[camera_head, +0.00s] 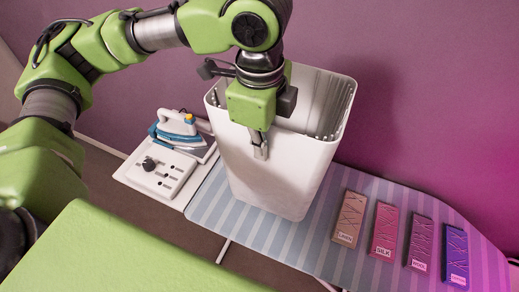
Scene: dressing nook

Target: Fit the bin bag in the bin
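The white bin (275,176) stands upright on the striped ironing board, its open top facing up. My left gripper (260,149) points down at the bin's near side, in front of its near rim. Its grey fingertips look close together, but whether they are shut or hold anything is unclear. The gripper hides part of the near rim. The bin's inside looks grey and shiny with small dark spots under the far rim. I cannot make out a separate bin bag. My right gripper is not in view.
The ironing board (222,207) also bears several coloured labelled blocks, including a tan one (349,218) and a blue one (455,256), right of the bin. A blue-and-white iron (176,131) rests at the left end beside a panel with a black knob. A purple wall stands behind.

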